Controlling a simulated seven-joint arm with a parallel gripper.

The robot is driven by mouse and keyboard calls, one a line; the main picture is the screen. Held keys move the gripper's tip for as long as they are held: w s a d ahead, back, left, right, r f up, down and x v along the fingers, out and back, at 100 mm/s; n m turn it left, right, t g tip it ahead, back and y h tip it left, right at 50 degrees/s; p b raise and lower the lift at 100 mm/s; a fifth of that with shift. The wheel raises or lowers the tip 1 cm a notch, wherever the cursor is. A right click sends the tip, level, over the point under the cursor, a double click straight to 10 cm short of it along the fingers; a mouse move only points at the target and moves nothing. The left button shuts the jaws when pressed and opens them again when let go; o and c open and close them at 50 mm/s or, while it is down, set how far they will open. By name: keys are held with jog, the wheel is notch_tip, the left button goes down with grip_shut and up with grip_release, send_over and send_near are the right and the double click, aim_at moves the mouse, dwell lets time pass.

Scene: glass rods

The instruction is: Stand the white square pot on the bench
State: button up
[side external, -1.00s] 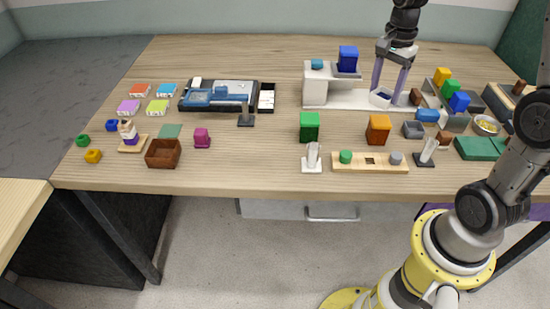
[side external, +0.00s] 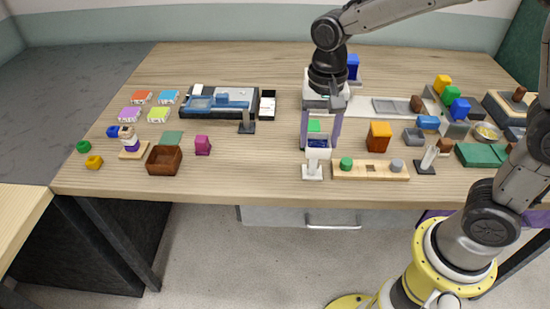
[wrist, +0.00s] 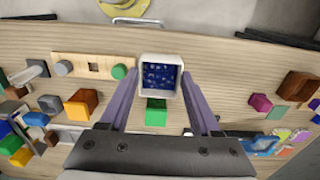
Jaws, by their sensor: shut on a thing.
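The white square pot (side external: 318,153) has a dark blue speckled inside and stands upright between the fingers of my gripper (side external: 319,143). My gripper is shut on it, with one finger on each side. In the wrist view the pot (wrist: 144,77) shows its open top and white rim between the two purple-grey fingers (wrist: 161,78). The pot is over the front middle of the wooden bench (side external: 265,165), in front of a green block (side external: 314,126). I cannot tell whether its base touches the bench.
A wooden strip with round pegs (side external: 371,171) and an orange block (side external: 379,136) are to the right. Bare bench lies to the left, towards a magenta block (side external: 203,146).

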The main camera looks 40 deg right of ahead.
jog(key=w+f, duration=0.2)
jog(key=w, duration=0.1)
jog(key=w+a+f, duration=0.1)
jog(key=w+f, duration=0.2)
jog(key=w, duration=0.1)
jog(key=w+a+f, duration=0.1)
jog(key=w+f, duration=0.2)
jog(key=shift+w+f, duration=0.1)
jog(key=shift+w, duration=0.25)
jog(key=shift+w+a+f, duration=0.1)
jog(key=shift+w+f, duration=0.05)
jog(key=shift+f, duration=1.65)
jog(key=shift+f, duration=0.1)
jog(key=o, duration=1.4)
